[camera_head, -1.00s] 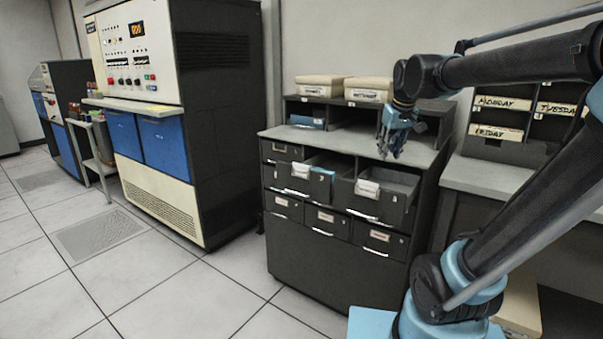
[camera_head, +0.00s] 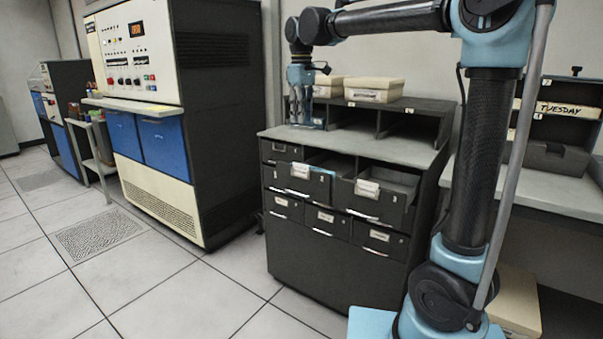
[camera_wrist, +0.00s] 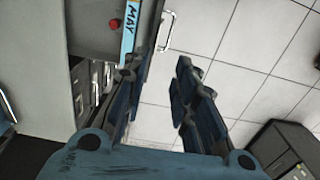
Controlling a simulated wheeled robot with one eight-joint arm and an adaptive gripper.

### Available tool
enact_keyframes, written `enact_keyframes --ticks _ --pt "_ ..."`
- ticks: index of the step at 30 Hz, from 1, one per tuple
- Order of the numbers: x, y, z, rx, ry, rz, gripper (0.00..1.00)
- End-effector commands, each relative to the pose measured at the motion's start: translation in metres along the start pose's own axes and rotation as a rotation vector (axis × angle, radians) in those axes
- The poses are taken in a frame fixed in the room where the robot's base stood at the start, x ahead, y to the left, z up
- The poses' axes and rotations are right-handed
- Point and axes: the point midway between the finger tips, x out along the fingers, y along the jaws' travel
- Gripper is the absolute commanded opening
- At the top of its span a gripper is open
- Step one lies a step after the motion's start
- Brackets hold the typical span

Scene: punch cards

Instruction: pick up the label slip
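A slip marked MAY (camera_wrist: 130,30), pale with a blue part, shows at the top of the wrist view, beside a small red knob on a grey panel. I take it for the label slip. I cannot pick it out for certain in the head view. My gripper (camera_head: 305,125) is over the left part of the dark drawer cabinet's top (camera_head: 385,150), in front of the pigeonholes. In the wrist view my gripper (camera_wrist: 162,75) has its two fingers apart with only floor between them. The slip lies beyond and left of the fingertips.
The cabinet has two drawers pulled out, a left one (camera_head: 300,185) and a right one (camera_head: 385,205). Pale boxes (camera_head: 375,90) sit on the pigeonhole unit. A computer console (camera_head: 150,120) stands to the left. A side desk (camera_head: 555,195) with a TUESDAY rack is at right. Tiled floor is clear in front.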

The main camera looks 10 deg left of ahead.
Motion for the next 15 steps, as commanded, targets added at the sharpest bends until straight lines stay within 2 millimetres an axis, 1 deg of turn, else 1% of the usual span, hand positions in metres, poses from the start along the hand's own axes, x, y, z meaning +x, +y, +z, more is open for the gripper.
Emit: enact_keyframes --ticks 15 --pt "0.089 0.001 0.001 0.003 0.001 0.0 0.26"
